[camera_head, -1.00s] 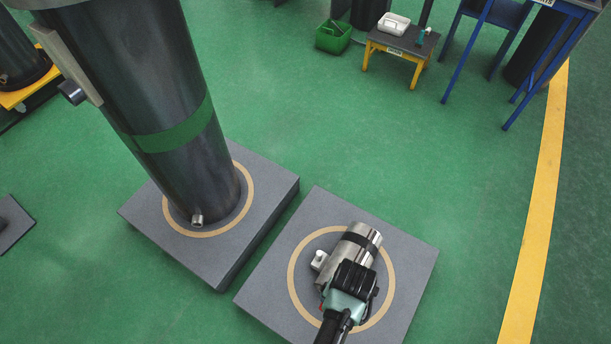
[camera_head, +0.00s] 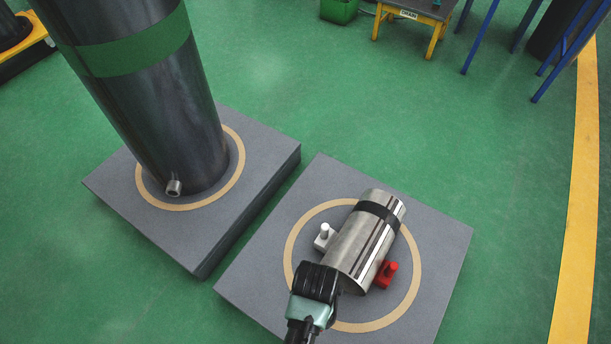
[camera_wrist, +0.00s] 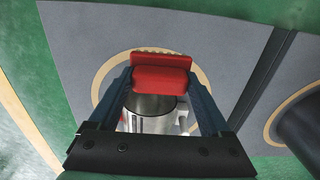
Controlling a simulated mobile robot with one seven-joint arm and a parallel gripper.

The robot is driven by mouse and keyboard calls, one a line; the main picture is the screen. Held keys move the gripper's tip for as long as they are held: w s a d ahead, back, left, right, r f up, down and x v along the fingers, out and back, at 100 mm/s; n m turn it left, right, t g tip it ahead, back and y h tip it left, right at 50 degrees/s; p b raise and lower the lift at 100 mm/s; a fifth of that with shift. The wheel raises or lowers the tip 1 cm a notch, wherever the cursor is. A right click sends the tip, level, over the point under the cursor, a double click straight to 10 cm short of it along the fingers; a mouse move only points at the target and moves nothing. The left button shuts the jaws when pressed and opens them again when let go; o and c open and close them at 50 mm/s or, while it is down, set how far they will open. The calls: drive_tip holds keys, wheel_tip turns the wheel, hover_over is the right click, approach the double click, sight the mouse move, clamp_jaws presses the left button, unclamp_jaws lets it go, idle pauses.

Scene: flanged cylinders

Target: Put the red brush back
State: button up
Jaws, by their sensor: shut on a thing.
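My gripper (camera_head: 318,284) is at the lower left end of the silver cylinder (camera_head: 364,240) in the head view. In the wrist view my gripper (camera_wrist: 161,80) is shut on a red brush (camera_wrist: 160,82), held crosswise between the fingers. The head view does not clearly show the held brush. The silver cylinder has a black band and an open end, seen beyond the brush in the wrist view (camera_wrist: 152,112). A red block with a knob (camera_head: 386,273) sits at its right side, and a white one (camera_head: 325,238) at its left.
The cylinder stands on a grey slab (camera_head: 443,240) with a tan ring. A second slab (camera_head: 262,150) to the left bears a tall dark cylinder (camera_head: 160,110) with a green band. A yellow-legged stool (camera_head: 410,20) and green bin (camera_head: 340,10) stand farther back.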

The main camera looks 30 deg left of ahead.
drive_tip(key=f+b, duration=0.1)
drive_tip(key=f, duration=0.1)
drive_tip(key=f+b, duration=0.2)
drive_tip(key=s+a+f+b, duration=0.1)
drive_tip(key=f+b, duration=0.1)
drive_tip(key=f, duration=0.1)
drive_tip(key=shift+a, duration=0.1)
wheel_tip(320, 180, down, 10)
drive_tip(key=b, duration=0.8)
drive_tip(key=shift+r, duration=0.15)
drive_tip(key=o, duration=1.1)
wheel_tip(320, 180, up, 12)
drive_tip(key=p, duration=0.8)
